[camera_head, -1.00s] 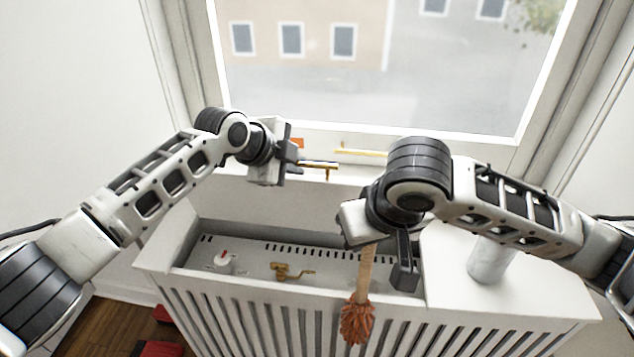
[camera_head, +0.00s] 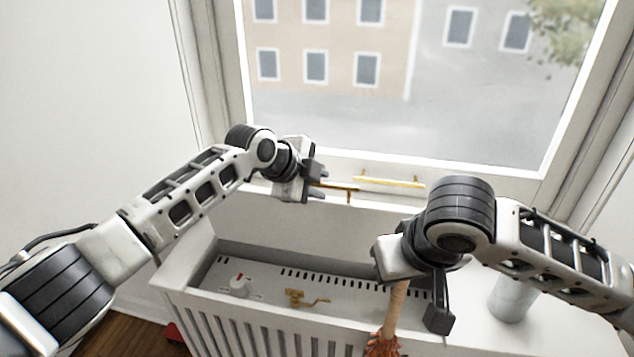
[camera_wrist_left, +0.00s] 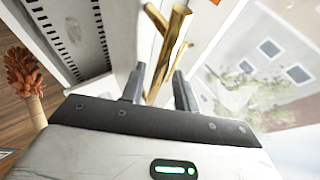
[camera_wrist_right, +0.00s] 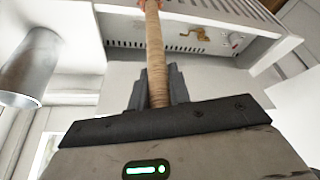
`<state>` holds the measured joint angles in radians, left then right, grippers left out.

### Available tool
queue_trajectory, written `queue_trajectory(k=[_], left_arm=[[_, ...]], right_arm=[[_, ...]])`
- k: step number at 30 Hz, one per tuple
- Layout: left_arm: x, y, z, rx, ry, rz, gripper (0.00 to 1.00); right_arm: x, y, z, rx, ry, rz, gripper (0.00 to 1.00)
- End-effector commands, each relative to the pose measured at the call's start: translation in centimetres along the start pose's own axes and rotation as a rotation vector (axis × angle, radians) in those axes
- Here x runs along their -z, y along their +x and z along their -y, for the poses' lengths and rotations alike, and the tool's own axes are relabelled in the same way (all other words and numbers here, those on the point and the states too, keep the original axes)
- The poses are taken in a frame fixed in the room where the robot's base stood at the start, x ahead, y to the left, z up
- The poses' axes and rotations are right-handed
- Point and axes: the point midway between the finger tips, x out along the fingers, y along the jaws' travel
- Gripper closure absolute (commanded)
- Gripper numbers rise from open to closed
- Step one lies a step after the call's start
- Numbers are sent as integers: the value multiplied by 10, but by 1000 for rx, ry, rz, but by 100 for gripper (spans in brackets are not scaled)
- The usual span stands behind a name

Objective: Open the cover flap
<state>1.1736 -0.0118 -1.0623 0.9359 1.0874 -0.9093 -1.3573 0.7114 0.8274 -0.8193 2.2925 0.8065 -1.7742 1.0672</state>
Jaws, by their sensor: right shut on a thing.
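The white cover flap (camera_head: 300,225) stands raised at the back of the open recess in the radiator cover. A brass bar handle (camera_head: 338,186) sits at its top edge. My left gripper (camera_head: 318,180) is at the left end of this handle. In the left wrist view its fingers (camera_wrist_left: 160,88) are apart, with the brass handle (camera_wrist_left: 168,52) just beyond and between the tips; I cannot tell whether they touch. The brush handle also shows in the right wrist view (camera_wrist_right: 154,55).
The recess holds a white knob with a red mark (camera_head: 240,286) and a brass valve (camera_head: 305,300). A grey cylinder (camera_head: 512,300) stands on the cover's right top. The slatted front (camera_head: 225,335) is below.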

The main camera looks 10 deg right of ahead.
Motion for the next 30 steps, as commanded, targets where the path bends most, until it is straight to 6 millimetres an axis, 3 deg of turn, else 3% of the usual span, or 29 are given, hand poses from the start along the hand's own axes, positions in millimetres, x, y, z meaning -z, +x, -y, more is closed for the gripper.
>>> queue_trajectory(k=[8, 21, 30], left_arm=[[-2, -8, -2, -4, -2, 1, 68], [-1, -93, -1, 2, 1, 2, 68], [0, -120, 0, 0, -1, 0, 68]], right_arm=[[0, 0, 0, 0, 0, 0, 100], [-3, 7, 0, 0, 0, -1, 100], [-3, 8, 0, 0, 0, -1, 100]])
